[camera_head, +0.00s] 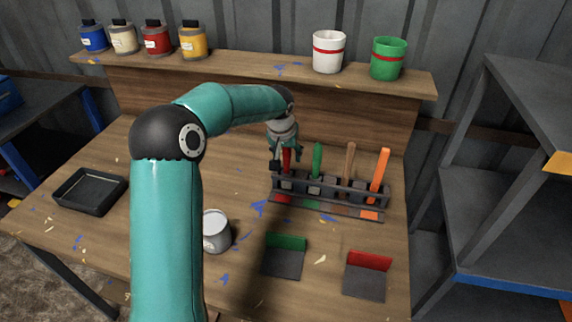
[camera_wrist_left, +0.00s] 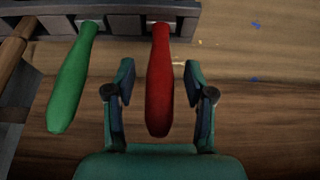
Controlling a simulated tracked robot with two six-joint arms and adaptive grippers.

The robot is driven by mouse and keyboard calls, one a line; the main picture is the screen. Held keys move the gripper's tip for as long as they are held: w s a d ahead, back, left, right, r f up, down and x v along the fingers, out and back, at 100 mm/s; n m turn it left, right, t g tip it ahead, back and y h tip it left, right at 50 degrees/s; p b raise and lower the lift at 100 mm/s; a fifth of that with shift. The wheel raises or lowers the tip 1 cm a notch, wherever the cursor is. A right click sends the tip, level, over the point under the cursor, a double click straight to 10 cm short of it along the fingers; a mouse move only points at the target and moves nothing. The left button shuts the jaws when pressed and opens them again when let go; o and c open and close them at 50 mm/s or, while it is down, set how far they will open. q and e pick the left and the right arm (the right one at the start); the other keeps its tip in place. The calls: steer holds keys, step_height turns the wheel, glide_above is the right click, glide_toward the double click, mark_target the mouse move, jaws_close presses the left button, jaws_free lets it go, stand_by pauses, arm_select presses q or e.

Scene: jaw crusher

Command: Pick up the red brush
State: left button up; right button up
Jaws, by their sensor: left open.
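The red brush (camera_head: 287,158) stands handle up in the leftmost slot of a dark rack (camera_head: 335,188). In the left wrist view its red handle (camera_wrist_left: 160,80) lies between the two fingers of my left gripper (camera_wrist_left: 160,98). There is a gap on both sides, so the fingers do not touch it. My left gripper (camera_head: 285,156) is open around the handle and partly covers it in the head view. The brush's lower end is hidden in the rack. My right gripper is not in view.
A green handle (camera_head: 317,160), a brown handle (camera_head: 349,160) and an orange handle (camera_head: 379,172) stand right of the red one. Pots and bottles line the shelf (camera_head: 250,66).

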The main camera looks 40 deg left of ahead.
arm_select(q)
jaws_close()
steer(key=shift+r, duration=0.15)
stand_by(0.4)
